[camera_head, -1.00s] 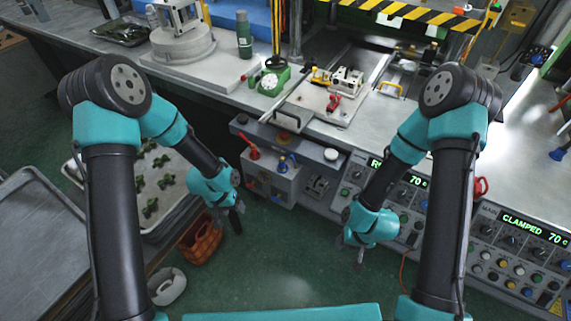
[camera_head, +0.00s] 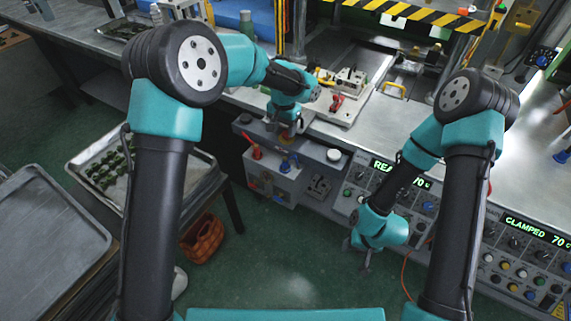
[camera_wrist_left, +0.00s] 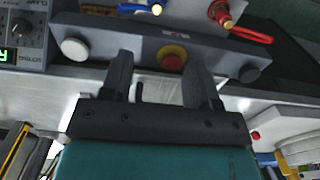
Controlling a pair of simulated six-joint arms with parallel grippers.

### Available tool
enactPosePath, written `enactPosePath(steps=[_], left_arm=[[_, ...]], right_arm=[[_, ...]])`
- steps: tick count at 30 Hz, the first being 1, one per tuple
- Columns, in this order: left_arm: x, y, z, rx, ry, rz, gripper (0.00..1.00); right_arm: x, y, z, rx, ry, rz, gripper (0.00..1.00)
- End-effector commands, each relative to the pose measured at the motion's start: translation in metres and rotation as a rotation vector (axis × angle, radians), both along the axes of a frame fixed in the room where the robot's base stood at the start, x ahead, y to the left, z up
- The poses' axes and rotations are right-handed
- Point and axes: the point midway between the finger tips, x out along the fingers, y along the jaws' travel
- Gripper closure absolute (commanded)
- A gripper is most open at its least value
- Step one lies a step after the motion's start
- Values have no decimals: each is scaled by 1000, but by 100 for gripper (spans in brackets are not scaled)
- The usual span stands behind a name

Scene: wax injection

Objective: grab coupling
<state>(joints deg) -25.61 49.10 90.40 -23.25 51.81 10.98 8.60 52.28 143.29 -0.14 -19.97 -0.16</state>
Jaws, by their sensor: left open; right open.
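A red-handled coupling (camera_head: 257,152) and a blue-handled coupling (camera_head: 287,164) stick out of the front of a grey box below the bench edge. In the left wrist view the red one (camera_wrist_left: 222,14) shows a brass tip, and the blue one (camera_wrist_left: 137,9) is cut by the top edge. My left gripper (camera_head: 283,132) is at the bench edge above that box, open and empty, apart from both couplings. In the left wrist view its fingers (camera_wrist_left: 158,68) point towards a red-and-yellow stop button (camera_wrist_left: 172,57). My right gripper (camera_head: 359,263) hangs open and empty before the control panel.
The bench (camera_head: 245,96) carries a small fixture with a red clamp (camera_head: 337,102). Control panels with lit displays (camera_head: 402,172) run along the right front. A tray of dark green parts (camera_head: 75,167) and an orange basket (camera_head: 202,240) are at left. The floor in front is free.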

Motion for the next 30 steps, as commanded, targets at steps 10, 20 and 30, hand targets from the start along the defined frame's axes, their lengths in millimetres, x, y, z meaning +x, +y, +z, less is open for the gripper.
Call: enactPosePath(steps=[10, 20, 30], left_arm=[[-1, 1, -41, 1, 4, 0, 45], [-1, 1, -97, 0, 4, 1, 45], [-1, 0, -123, -1, 1, 0, 45]], right_arm=[[0, 0, 0, 0, 0, 0, 57], [0, 0, 0, 0, 0, 0, 57], [0, 0, 0, 0, 0, 0, 57]])
